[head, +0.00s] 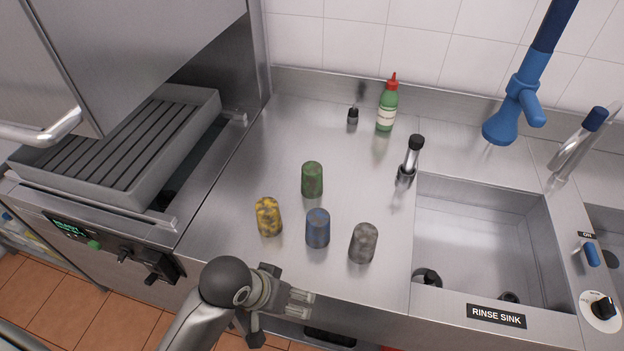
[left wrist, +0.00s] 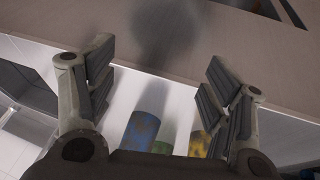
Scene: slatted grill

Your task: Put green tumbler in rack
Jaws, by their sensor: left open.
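The green tumbler (head: 312,179) stands on the steel counter, behind the blue tumbler (head: 317,228) and the yellow tumbler (head: 268,216). The rack is a grey slatted tray (head: 200,112) in the open machine at the left; its slats look empty. My left gripper (head: 301,303) is open and empty at the counter's front edge, nearer than all the tumblers. In the left wrist view the open fingers (left wrist: 160,75) frame the blue (left wrist: 140,131), green (left wrist: 162,148) and yellow (left wrist: 197,144) tumblers, partly hidden by the gripper body. My right gripper does not show.
A grey tumbler (head: 363,243) stands right of the blue one. A green bottle with a red cap (head: 387,107) and a metal dispenser (head: 408,163) stand farther back. The rinse sink (head: 480,225) opens at the right. The raised machine hood (head: 150,50) overhangs the rack.

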